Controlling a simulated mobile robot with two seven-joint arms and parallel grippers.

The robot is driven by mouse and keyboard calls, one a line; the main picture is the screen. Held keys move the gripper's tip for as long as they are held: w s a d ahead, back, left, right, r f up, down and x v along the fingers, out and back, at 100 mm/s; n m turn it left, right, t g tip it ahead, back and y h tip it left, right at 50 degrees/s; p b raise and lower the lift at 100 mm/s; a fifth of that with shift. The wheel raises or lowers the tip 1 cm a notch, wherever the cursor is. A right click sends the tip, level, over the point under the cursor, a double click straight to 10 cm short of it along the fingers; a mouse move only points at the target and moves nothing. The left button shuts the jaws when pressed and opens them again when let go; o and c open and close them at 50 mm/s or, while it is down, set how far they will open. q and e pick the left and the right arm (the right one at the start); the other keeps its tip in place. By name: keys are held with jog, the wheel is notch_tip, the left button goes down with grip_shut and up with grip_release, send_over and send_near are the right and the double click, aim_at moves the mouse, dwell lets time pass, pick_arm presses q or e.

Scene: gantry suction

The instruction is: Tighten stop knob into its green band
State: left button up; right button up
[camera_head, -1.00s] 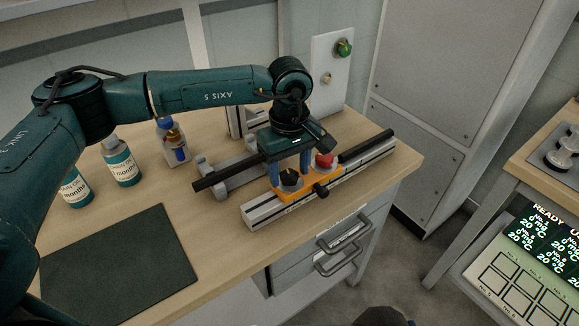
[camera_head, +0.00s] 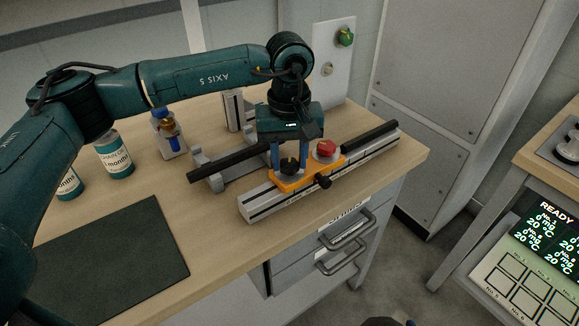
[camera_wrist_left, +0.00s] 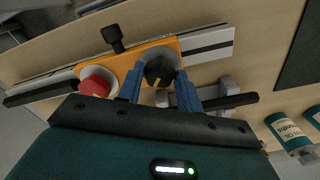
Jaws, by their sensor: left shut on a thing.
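My left gripper (camera_head: 290,166) points down over the orange carriage (camera_head: 330,169) on the aluminium rail. Its blue fingers are shut on a black round knob (camera_wrist_left: 159,70) with a yellow pointer mark; the knob top also shows in the head view (camera_head: 289,164). A red knob (camera_head: 326,148) sits beside it on the carriage, outside the fingers; it also shows in the wrist view (camera_wrist_left: 96,83). A smaller black knob (camera_head: 323,181) sticks out of the carriage's front. I cannot make out a green band. My right gripper is out of view.
The rail (camera_head: 258,205) lies along the bench's front right edge, with black bars beside it. Bottles (camera_head: 114,156) stand at the left and back. A dark mat (camera_head: 115,255) covers the front left. A panel with a green button (camera_head: 345,37) stands behind.

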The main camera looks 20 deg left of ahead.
aim_at(290, 163)
pick_arm(q)
jog(key=shift+m, duration=0.3)
jog(key=o, duration=1)
notch_tip(290, 163, up, 13)
jog(key=shift+r, duration=0.1)
